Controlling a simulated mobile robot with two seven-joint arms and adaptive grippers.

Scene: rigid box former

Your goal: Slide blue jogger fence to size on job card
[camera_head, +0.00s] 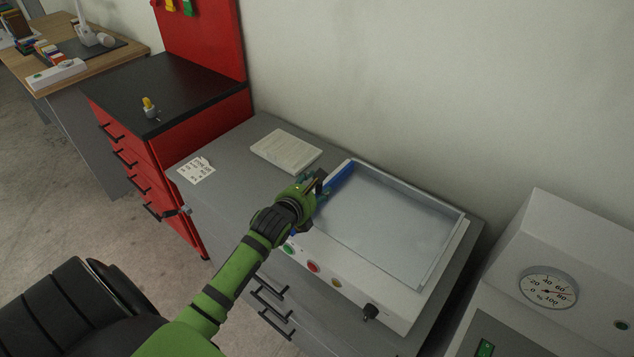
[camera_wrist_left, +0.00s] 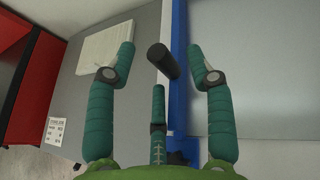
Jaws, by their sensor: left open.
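The blue jogger fence (camera_head: 342,173) stands along the left side of the shallow jogger tray (camera_head: 463,212). My left gripper (camera_head: 318,190) is over its left side and hides part of it. In the left wrist view the blue fence (camera_wrist_left: 179,92) runs lengthwise, with a dark cylindrical handle (camera_wrist_left: 161,60) beside it. The open fingers of my left gripper (camera_wrist_left: 162,62) lie on both sides of the handle; contact is not visible. The job card (camera_head: 196,170) lies on the grey bench at left, its print too small to read. My right gripper is out of view.
A white paper stack (camera_head: 286,151) lies behind and left of the tray. Buttons and a black knob (camera_head: 370,312) line the jogger's front. A box with a round gauge (camera_head: 549,288) stands at right. A red cabinet (camera_head: 170,140) is at left.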

